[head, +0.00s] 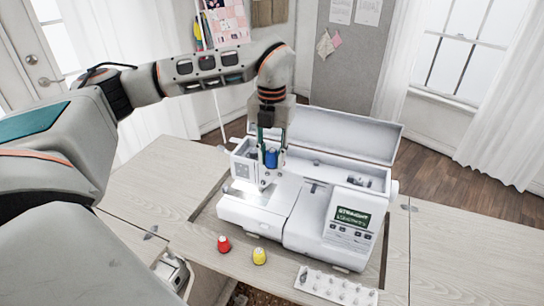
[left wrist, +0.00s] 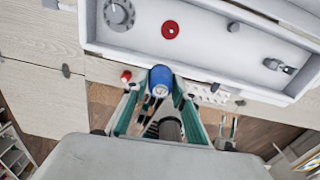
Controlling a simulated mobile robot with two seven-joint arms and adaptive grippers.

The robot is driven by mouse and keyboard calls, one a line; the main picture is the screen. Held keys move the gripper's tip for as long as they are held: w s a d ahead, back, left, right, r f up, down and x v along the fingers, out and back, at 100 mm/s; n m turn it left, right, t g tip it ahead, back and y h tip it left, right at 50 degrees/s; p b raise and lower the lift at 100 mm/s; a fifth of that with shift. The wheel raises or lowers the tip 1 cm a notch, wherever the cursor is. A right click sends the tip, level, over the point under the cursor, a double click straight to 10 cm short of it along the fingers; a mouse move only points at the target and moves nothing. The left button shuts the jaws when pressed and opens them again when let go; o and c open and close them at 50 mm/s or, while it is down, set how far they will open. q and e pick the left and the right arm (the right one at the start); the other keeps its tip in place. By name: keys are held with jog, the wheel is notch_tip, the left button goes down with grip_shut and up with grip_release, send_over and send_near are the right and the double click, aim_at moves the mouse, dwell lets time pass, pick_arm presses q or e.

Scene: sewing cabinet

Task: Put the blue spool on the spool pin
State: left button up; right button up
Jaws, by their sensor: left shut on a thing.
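The blue spool (head: 271,159) is upright between the fingertips of my left gripper (head: 271,150), over the left part of the white sewing machine (head: 262,210). It also shows in the left wrist view (left wrist: 160,78), between the teal fingers of that gripper (left wrist: 161,92). In the left wrist view a red disc (left wrist: 170,30) with a small pale centre lies in the machine's open top tray (left wrist: 205,45). It looks like the base of the spool pin, seen end-on. The spool appears apart from it. My right gripper is not in view.
A red spool (head: 223,245) and a yellow spool (head: 259,257) stand on the table (head: 150,190) before the machine. A white board with small pieces (head: 336,286) lies at front right. The machine's raised lid (head: 350,132) stands behind the tray.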

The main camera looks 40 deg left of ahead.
pick_arm(q)
jog(key=shift+w+a+f, duration=0.1)
jog(key=shift+w+a, duration=0.1)
jog(key=shift+w, duration=0.45)
jog(key=shift+w+a, duration=0.15)
jog(key=shift+w, duration=0.5)
jog(key=shift+w+a+f, duration=0.1)
jog(key=shift+w+a, duration=0.15)
jog(key=shift+w, duration=0.75)
jog(key=shift+w+a+f, duration=0.1)
jog(key=shift+w+a, duration=0.1)
jog(key=shift+w, duration=0.75)
jog(key=shift+f, duration=0.2)
jog(key=shift+f, duration=0.35)
jog(key=shift+f, duration=0.65)
jog(key=o, duration=0.9)
